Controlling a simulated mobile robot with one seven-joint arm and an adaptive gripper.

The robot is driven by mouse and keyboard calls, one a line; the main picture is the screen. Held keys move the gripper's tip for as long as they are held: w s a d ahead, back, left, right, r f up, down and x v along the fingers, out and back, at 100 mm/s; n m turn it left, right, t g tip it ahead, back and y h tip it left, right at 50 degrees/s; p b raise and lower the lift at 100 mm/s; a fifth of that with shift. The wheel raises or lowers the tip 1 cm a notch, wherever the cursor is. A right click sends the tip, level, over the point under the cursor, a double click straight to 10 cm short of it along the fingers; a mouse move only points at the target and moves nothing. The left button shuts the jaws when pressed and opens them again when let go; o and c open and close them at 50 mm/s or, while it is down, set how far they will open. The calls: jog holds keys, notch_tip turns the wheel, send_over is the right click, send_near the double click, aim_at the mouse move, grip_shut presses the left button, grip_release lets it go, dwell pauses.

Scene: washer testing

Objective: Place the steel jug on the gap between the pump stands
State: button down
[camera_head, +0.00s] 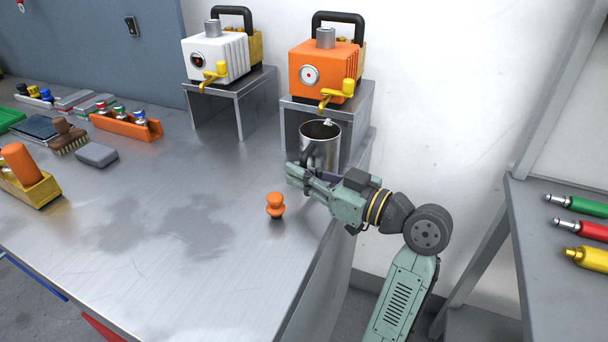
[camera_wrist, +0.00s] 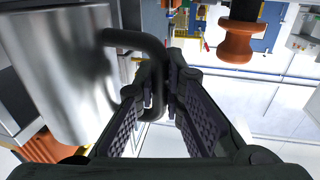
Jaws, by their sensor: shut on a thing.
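The steel jug (camera_head: 321,148) is a shiny metal cylinder with a dark handle. It is in front of the right pump stand (camera_head: 361,122), under the orange pump (camera_head: 322,72). My gripper (camera_head: 300,178) is shut on the jug's handle (camera_wrist: 150,50); the jug body (camera_wrist: 62,70) fills the left of the wrist view. I cannot tell whether the jug's base touches the bench. The left pump stand (camera_head: 258,106) carries a white pump (camera_head: 216,58). The gap between the stands is a narrow strip of bench left of the jug.
An orange knob-shaped piece (camera_head: 275,205) stands on the bench (camera_head: 190,225) just left of my gripper; it also shows in the wrist view (camera_wrist: 236,42). An orange bottle rack (camera_head: 128,126) and a grey block (camera_head: 96,154) lie farther left. The middle of the bench is clear.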

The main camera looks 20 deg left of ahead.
jog(key=shift+r+b, duration=0.35)
jog(key=shift+r, duration=1.05)
jog(key=s+d+r+b, duration=0.1)
jog(key=s+d+b, duration=0.4)
jog(key=s+d, duration=0.4)
jog(key=shift+s+r, duration=0.2)
jog(key=shift+s, duration=1.7)
